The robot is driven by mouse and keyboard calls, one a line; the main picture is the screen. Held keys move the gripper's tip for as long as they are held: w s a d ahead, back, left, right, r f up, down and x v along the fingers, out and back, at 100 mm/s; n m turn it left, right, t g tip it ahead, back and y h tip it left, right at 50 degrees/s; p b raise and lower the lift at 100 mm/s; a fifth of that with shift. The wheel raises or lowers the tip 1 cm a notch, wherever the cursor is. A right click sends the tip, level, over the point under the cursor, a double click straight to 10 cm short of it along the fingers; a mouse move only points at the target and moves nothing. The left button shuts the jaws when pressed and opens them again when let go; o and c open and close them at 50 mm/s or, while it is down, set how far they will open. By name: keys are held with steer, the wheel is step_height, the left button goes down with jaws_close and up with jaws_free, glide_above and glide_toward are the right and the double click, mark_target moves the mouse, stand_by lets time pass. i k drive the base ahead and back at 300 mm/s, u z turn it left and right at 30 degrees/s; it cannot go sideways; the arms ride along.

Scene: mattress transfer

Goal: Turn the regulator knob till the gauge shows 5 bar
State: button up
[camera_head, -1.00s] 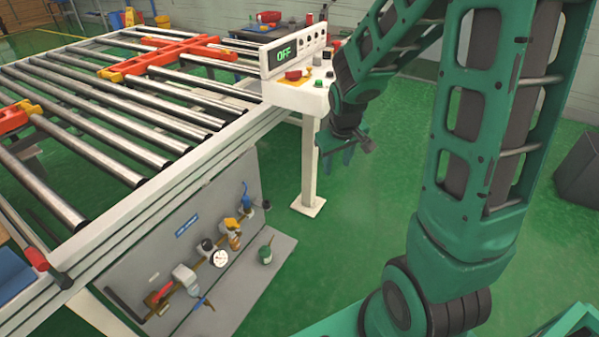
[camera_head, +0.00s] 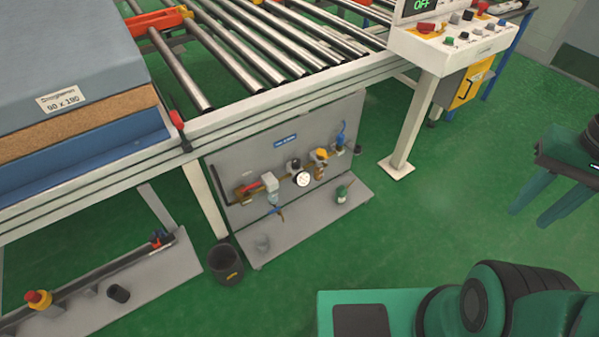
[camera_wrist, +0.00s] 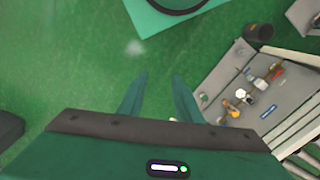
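The grey panel (camera_head: 235,160) under the roller table carries a row of pipe fittings. The white-faced round gauge (camera_head: 302,180) sits mid-row; its needle is too small to read. A black knob (camera_head: 295,163), which looks like the regulator knob, is just above and left of it. A yellow-topped fitting (camera_head: 321,155) is to the right. In the wrist view the gauge (camera_wrist: 241,93) and fittings lie right of my fingers. My gripper (camera_head: 546,208) is at the right edge of the head view, well apart from the panel. Its fingers (camera_wrist: 160,78) are spread and empty.
The roller table (camera_head: 260,90) runs above the panel, with a mattress (camera_head: 70,50) at left. A control box (camera_head: 455,40) stands on a white leg. A dark bin (camera_head: 226,265) is by the panel's lower left. Green floor (camera_head: 420,220) is clear between panel and gripper.

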mark_target(296, 163)
steer(key=u, duration=0.4)
steer(key=i, duration=0.9)
steer(key=z, duration=0.4)
